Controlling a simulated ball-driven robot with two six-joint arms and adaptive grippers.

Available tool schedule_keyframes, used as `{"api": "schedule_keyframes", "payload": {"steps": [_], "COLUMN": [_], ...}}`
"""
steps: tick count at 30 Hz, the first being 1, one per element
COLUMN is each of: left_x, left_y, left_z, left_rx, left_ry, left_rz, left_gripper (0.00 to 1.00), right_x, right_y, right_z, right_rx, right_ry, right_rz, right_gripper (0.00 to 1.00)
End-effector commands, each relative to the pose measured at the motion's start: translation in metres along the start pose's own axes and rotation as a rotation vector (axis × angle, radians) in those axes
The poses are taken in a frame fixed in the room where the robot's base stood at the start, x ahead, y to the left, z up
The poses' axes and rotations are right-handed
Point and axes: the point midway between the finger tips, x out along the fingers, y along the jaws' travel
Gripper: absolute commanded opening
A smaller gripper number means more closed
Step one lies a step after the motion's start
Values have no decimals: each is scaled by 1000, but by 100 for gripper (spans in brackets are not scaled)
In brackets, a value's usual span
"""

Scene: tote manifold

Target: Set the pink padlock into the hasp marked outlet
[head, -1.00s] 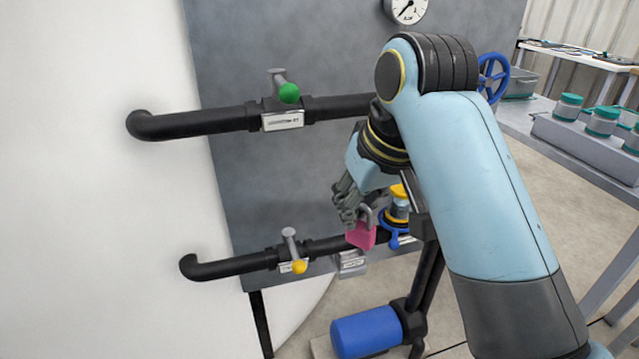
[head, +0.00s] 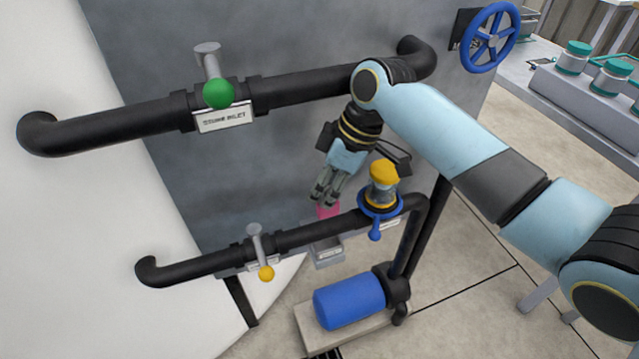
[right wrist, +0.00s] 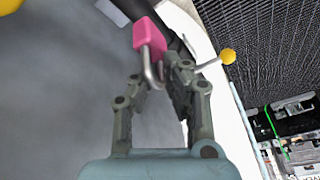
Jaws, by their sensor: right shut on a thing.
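The pink padlock (head: 327,210) hangs just behind the lower black pipe (head: 320,232) in the head view. My right gripper (head: 326,192) is above it, fingers pointing down. In the right wrist view the padlock (right wrist: 149,33) has its metal shackle between the tips of my right gripper (right wrist: 160,80), which are shut on it. The padlock's lower part is hidden by the pipe in the head view. No hasp can be made out, and the only readable pipe label is an inlet one (head: 225,118). My left gripper is not in view.
A grey tray (head: 327,252) hangs below the lower pipe. A yellow-capped fitting with a blue collar (head: 382,190) stands close to the right of my gripper. A yellow-knobbed valve (head: 262,262) is at left, a green-knobbed valve (head: 218,93) above. A blue motor (head: 348,300) sits below.

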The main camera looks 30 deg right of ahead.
Motion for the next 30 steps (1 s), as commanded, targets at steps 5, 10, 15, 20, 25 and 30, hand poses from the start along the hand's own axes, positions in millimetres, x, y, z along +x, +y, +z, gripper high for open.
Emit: {"api": "schedule_keyframes", "payload": {"steps": [5, 10, 15, 20, 25, 30], "left_x": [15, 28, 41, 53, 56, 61], "left_y": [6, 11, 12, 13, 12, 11], "left_z": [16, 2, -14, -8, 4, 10], "left_rx": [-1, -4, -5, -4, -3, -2], "left_ry": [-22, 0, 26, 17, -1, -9], "left_rz": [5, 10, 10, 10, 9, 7], "left_gripper": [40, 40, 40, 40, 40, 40], "right_x": [13, 24, 34, 44, 54, 67], "right_y": [1, 2, 3, 4, 5, 6], "right_z": [4, 8, 12, 16, 19, 24], "right_rx": [0, 0, 0, 0, 2, 2], "right_ry": [0, 0, -1, -1, 0, -1], "right_rz": [1, 1, 0, 0, 1, 0], "right_gripper": [0, 0, 0, 0, 0, 0]}}
